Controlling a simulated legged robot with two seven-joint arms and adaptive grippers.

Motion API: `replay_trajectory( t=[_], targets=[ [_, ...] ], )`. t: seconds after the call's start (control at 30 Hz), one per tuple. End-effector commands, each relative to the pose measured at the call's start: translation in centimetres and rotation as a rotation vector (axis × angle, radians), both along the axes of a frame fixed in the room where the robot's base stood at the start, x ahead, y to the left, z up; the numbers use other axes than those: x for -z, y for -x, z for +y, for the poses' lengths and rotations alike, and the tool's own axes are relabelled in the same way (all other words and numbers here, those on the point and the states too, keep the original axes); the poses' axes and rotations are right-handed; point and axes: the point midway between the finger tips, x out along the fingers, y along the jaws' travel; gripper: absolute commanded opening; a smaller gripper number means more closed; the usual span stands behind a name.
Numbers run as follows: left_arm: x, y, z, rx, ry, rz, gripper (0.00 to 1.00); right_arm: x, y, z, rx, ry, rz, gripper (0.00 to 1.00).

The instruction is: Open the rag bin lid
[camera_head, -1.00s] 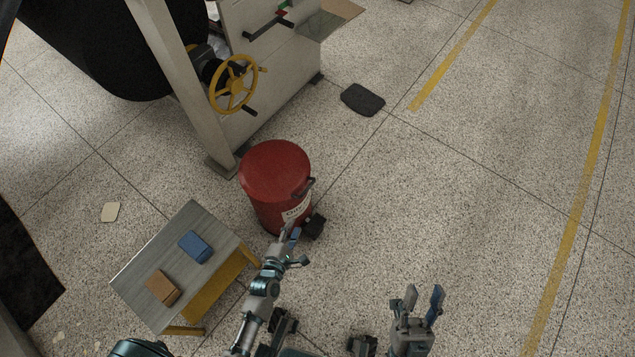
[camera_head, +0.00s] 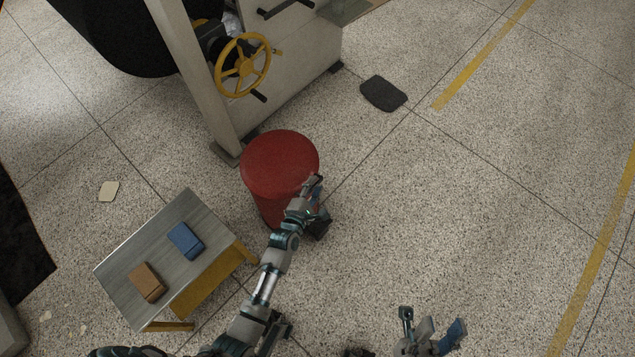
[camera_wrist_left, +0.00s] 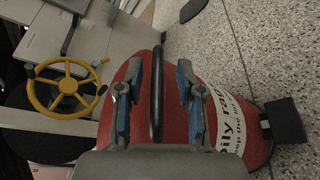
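The red rag bin (camera_head: 266,204) stands on the floor, and its round lid (camera_head: 279,160) lies flat on top, closed. In the left wrist view the bin (camera_wrist_left: 205,78) shows its white label (camera_wrist_left: 229,122), a black pedal (camera_wrist_left: 286,120) and a black handle bar (camera_wrist_left: 157,92). My left gripper (camera_head: 312,192) is at the bin's front right side, by the lid's edge. In the left wrist view its open fingers (camera_wrist_left: 157,88) stand on either side of the handle bar, with gaps showing. My right gripper (camera_head: 434,328) is open and empty, low over the floor.
A small table (camera_head: 140,243) with a blue block (camera_head: 186,240) and a brown block (camera_head: 147,281) stands left of the bin. A machine with a yellow handwheel (camera_head: 242,65) stands behind. A dark mat (camera_head: 383,93) lies on the floor. The right side is clear floor.

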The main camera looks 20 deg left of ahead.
Motion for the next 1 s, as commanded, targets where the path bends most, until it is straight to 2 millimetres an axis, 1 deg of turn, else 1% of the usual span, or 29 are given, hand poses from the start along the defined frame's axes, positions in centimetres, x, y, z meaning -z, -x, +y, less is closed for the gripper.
replay_trajectory(
  t=[0.1, 0.33, 0.37, 0.4, 0.47, 0.5, 0.83, 1.0],
  targets=[
    [0.1, -0.5, 0.0, 0.0, 0.0, 0.0, 0.37, 0.1, -0.2, 0.0, 0.0, 0.0, 0.0, 0.4],
    [0.0, -0.6, 0.0, 0.001, -0.001, -0.001, 0.37, 0.2, -0.5, 0.1, -0.001, 0.002, 0.003, 0.4],
    [0.0, -0.6, 0.0, 0.001, -0.001, -0.001, 0.35, 0.2, -0.5, 0.1, -0.001, 0.002, 0.003, 0.4],
    [0.0, -0.6, 0.0, 0.001, -0.001, -0.001, 0.25, 0.2, -0.5, 0.1, -0.001, 0.002, 0.003, 0.4],
    [0.0, -0.6, 0.0, 0.001, -0.001, -0.001, 0.1, 0.2, -0.6, 0.1, -0.001, 0.002, 0.003, 0.4],
    [0.0, -0.6, 0.0, 0.001, -0.001, -0.001, 0.0, 0.2, -0.6, 0.1, -0.001, 0.002, 0.003, 0.4],
    [0.0, -0.6, -0.1, 0.001, 0.001, 0.0, 0.0, 0.1, -0.5, 0.1, 0.0, 0.001, 0.0, 0.4],
    [-0.9, -0.7, 0.0, 0.002, 0.017, 0.003, 0.0, -0.8, -0.1, 0.0, 0.001, -0.003, -0.017, 0.4]
  ],
)
